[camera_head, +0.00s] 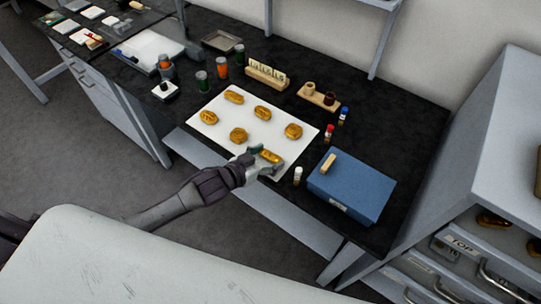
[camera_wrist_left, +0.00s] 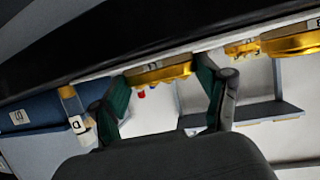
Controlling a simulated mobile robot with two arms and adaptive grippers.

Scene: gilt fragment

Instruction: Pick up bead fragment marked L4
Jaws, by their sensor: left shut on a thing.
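My left gripper (camera_head: 268,159) is over the front edge of the white sheet (camera_head: 222,108) on the black bench. It is shut on a gold bead fragment (camera_head: 271,156), which lies between its two fingers. In the left wrist view, the same fragment (camera_wrist_left: 157,73) spans the gap between the green-padded fingers of the left gripper (camera_wrist_left: 162,75). A small tag shows on it, but I cannot read its mark. I cannot tell whether it touches the sheet. Several other gold fragments, one of them at the sheet's right (camera_head: 293,131), lie on the sheet. My right gripper is not in view.
A blue box (camera_head: 352,188) with a small wooden-looking block (camera_head: 328,163) on top stands to the right. A white-capped vial (camera_head: 298,175) stands close to the gripper's right. Paint jars, a labelled rack (camera_head: 267,75) and a wooden holder (camera_head: 318,97) line the back.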

